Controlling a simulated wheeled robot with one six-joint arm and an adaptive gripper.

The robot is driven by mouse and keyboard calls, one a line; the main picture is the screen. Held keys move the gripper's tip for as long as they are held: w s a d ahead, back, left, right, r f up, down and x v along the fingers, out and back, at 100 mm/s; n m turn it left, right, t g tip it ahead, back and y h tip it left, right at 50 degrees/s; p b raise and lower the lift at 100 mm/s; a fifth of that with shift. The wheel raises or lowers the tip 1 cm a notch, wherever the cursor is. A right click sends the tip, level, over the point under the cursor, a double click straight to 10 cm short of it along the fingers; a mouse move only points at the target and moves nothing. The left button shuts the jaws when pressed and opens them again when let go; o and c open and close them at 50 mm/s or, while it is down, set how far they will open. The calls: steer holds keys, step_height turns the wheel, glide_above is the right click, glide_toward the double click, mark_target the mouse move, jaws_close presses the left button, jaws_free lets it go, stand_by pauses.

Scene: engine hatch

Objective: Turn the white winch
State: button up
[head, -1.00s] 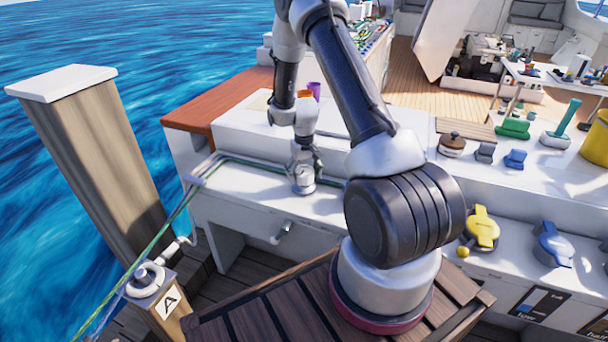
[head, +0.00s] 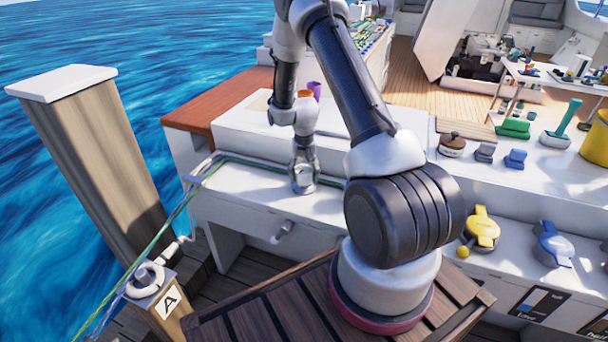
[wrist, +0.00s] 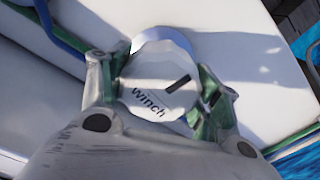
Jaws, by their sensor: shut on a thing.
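The white winch (wrist: 160,78) is a faceted knob with "winch" and a dark bar mark on its top. It fills the middle of the wrist view and stands on the white ledge. My gripper (wrist: 162,92) has its fingers on both sides of the winch, shut on it from above. In the head view my gripper (head: 304,178) points down at the ledge, and it hides most of the winch.
Yellow (head: 482,229) and blue (head: 553,243) levers stand on the right. A tall wooden post (head: 100,150) rises at left, by the water.

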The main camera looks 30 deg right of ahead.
mark_target(304, 169)
steer(key=shift+m, duration=1.9)
steer(key=o, duration=1)
step_height(304, 169, up, 12)
